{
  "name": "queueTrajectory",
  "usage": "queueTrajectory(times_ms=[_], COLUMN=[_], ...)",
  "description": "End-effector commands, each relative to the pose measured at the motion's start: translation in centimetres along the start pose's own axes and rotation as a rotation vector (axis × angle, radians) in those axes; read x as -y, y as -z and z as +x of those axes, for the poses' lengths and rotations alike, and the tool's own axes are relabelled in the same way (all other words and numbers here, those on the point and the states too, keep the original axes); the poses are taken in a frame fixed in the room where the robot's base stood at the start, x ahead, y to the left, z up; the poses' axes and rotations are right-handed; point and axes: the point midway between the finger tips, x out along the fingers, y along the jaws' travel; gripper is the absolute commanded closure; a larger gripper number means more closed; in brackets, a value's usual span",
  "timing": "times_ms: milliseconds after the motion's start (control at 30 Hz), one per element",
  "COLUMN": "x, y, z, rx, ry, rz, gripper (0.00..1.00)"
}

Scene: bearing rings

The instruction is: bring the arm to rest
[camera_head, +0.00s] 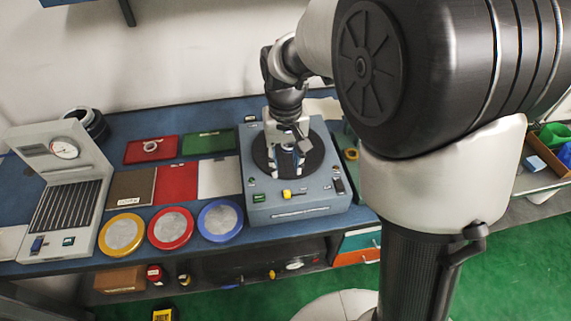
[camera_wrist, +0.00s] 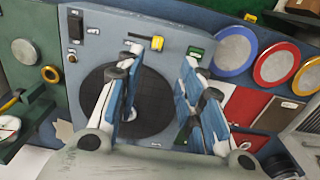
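My gripper (camera_head: 288,165) hangs pointing down over the black round plate of a blue-grey machine (camera_head: 315,205). I cannot tell the exact height of the fingertips above the plate. My arm reaches in from the upper right of the head view. A small metal ring (camera_head: 150,146) lies on a red mat at the back left.
Yellow (camera_head: 122,235), red (camera_head: 171,229) and blue (camera_head: 220,221) rimmed discs line the bench's front edge. A grey gauge unit (camera_head: 88,160) stands at left, with black rings (camera_head: 90,124) behind it. A green mat (camera_head: 209,142) lies left of the machine.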

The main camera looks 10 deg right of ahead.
Motion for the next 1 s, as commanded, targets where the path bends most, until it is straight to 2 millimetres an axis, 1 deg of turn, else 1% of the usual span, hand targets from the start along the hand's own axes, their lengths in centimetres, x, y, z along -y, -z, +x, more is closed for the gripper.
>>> queueTrajectory(times_ms=[400, 467, 567, 667, 700, 767, 800, 867, 900, 1000], x=[0.0, -0.2, -0.7, -1.6, -2.0, -2.6, -3.0, -3.5, -3.8, -4.5], y=[-0.1, -0.3, -1.6, -3.9, -5.1, -7.0, -8.3, -10.2, -11.6, -14.8], z=[-0.1, -0.7, -2.6, -5.4, -6.5, -8.0, -8.8, -9.8, -10.4, -11.3], rx=[-0.003, -0.013, -0.044, -0.094, -0.117, -0.152, -0.174, -0.209, -0.231, -0.287], ry=[0.000, 0.002, 0.005, 0.009, 0.011, 0.012, 0.012, 0.013, 0.012, 0.010], rz=[0.000, 0.001, 0.001, 0.002, 0.003, 0.003, 0.003, 0.004, 0.004, 0.003], gripper=[0.65, 0.65, 0.65, 0.65, 0.65, 0.65, 0.65, 0.65, 0.65, 0.65])
